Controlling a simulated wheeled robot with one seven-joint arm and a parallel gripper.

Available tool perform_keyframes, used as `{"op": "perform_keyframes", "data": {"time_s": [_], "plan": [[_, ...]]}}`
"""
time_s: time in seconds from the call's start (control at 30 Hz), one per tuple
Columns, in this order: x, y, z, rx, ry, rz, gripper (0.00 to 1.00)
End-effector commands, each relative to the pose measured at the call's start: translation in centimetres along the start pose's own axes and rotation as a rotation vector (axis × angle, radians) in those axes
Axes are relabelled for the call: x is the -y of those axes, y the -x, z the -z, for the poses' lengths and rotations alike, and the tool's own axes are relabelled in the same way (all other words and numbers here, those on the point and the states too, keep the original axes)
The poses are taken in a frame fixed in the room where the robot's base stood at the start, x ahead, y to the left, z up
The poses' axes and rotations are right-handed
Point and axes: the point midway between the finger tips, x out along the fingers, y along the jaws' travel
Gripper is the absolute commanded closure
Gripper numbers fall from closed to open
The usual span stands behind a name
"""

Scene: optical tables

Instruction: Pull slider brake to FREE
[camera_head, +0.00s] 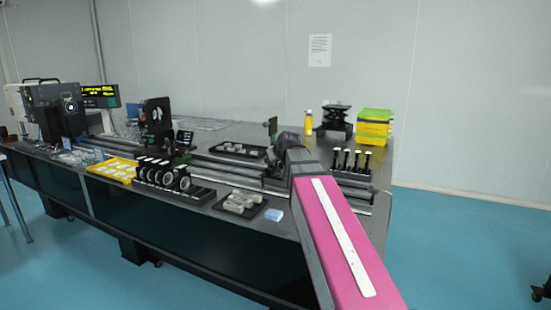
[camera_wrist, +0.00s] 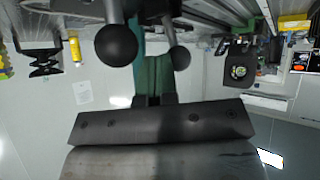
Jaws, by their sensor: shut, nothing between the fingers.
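In the wrist view, which is upside down, two black ball knobs on grey rods stand near my gripper (camera_wrist: 154,100). The nearer knob (camera_wrist: 116,45) is large and left of the jaws. The other knob (camera_wrist: 180,58) looks smaller and lies right of them. Which knob belongs to the slider brake, and any FREE marking, I cannot tell. My gripper is shut and empty, with its short dark fingers below the knobs in the picture; contact is not clear. In the head view my pink arm reaches over the optical table (camera_head: 345,192) and hides the gripper and brake.
Along the table stand a black tray with grey parts (camera_head: 262,205), a row of lens mounts (camera_head: 160,176) and a yellow tray (camera_head: 112,171). Behind my arm are several posts (camera_head: 352,160), a yellow bottle (camera_head: 308,122), a black lab jack (camera_head: 335,120) and yellow-green boxes (camera_head: 374,126).

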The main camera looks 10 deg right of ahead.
Motion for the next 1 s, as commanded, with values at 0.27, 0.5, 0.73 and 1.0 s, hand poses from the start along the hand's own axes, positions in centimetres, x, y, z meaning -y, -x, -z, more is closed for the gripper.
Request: {"op": "perform_keyframes", "data": {"time_s": [0.27, 0.5, 0.73, 1.0], "plan": [[-0.1, 0.0, 0.2, 0.0, -0.001, 0.0, 1.0], [-0.2, 0.5, 0.9, -0.001, -0.001, 0.0, 1.0], [-0.3, 0.9, 1.4, 0.0, -0.002, 0.0, 1.0], [-0.3, 0.9, 1.4, 0.0, -0.002, 0.0, 1.0]]}}
